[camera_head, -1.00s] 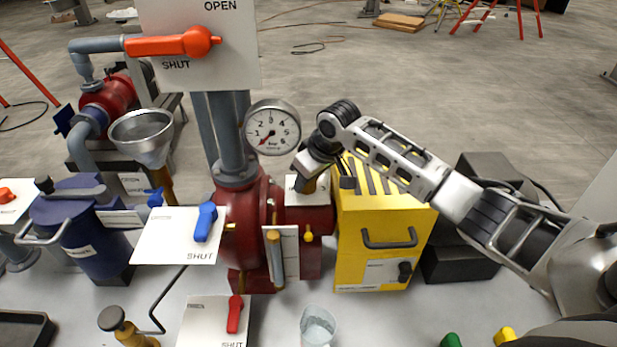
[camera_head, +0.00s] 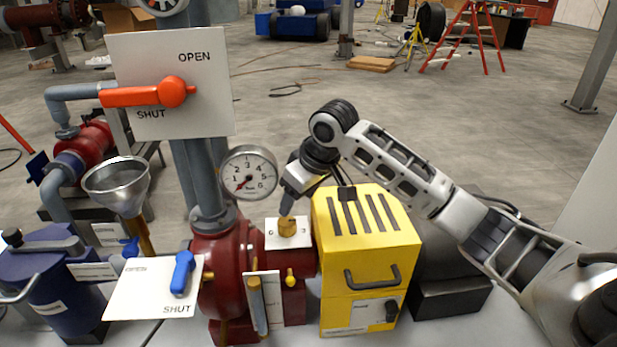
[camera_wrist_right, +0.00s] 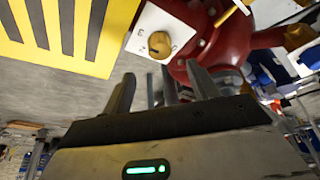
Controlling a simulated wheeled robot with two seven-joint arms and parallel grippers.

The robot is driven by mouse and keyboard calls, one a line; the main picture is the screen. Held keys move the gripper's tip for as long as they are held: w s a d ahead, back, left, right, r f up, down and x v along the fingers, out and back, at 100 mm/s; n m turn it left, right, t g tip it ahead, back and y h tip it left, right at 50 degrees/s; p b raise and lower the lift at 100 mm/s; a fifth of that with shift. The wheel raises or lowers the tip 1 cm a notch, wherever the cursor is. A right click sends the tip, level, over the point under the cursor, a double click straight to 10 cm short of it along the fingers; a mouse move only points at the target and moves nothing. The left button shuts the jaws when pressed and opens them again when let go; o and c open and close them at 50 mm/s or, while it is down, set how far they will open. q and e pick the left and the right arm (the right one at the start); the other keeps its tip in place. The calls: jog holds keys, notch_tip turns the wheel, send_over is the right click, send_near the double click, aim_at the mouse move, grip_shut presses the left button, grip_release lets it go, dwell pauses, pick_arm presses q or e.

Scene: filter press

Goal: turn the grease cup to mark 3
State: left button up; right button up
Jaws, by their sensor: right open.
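The grease cup is a round brass knob (camera_head: 287,227) on a white plate (camera_head: 304,240) on top of the red pump housing. In the right wrist view the brass cup (camera_wrist_right: 159,44) shows from above, with a dark slot or line on its face. My right gripper (camera_head: 287,207) is just above the cup in the head view. In the wrist view its two fingers (camera_wrist_right: 163,88) are apart with nothing between them, and the cup lies beyond their tips. My left gripper is out of view.
A yellow box (camera_head: 367,250) with a handle stands right beside the cup. A pressure gauge (camera_head: 248,174) and the large OPEN/SHUT panel (camera_head: 200,100) stand to its left. A blue lever (camera_head: 182,272) is at front left.

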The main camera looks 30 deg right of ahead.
jog(key=v, duration=0.6)
jog(key=shift+r, duration=0.35)
jog(key=shift+s, duration=0.1)
jog(key=s+a+f+n, duration=0.1)
jog(key=s+a+f, duration=0.4)
jog(key=f, duration=0.2)
jog(key=s+a+f, duration=0.4)
jog(key=f, duration=0.4)
jog(key=s+f+m+h, duration=0.1)
jog(key=s+f, duration=0.2)
jog(key=s, duration=0.6)
jog(key=s+f+m, duration=0.2)
jog(key=s+f, duration=0.1)
jog(key=s, duration=0.5)
jog(key=w+a+f+t+y, duration=0.1)
jog(key=w+a+f+t, duration=0.1)
jog(key=f, duration=0.2)
jog(key=w+a+f+n+t+y, duration=0.1)
jog(key=w+a+f+t, duration=0.1)
jog(key=f, duration=0.3)
jog(key=shift+w+a+t, duration=0.25)
jog(key=shift+w+t, duration=0.4)
jog(key=shift+t, duration=0.15)
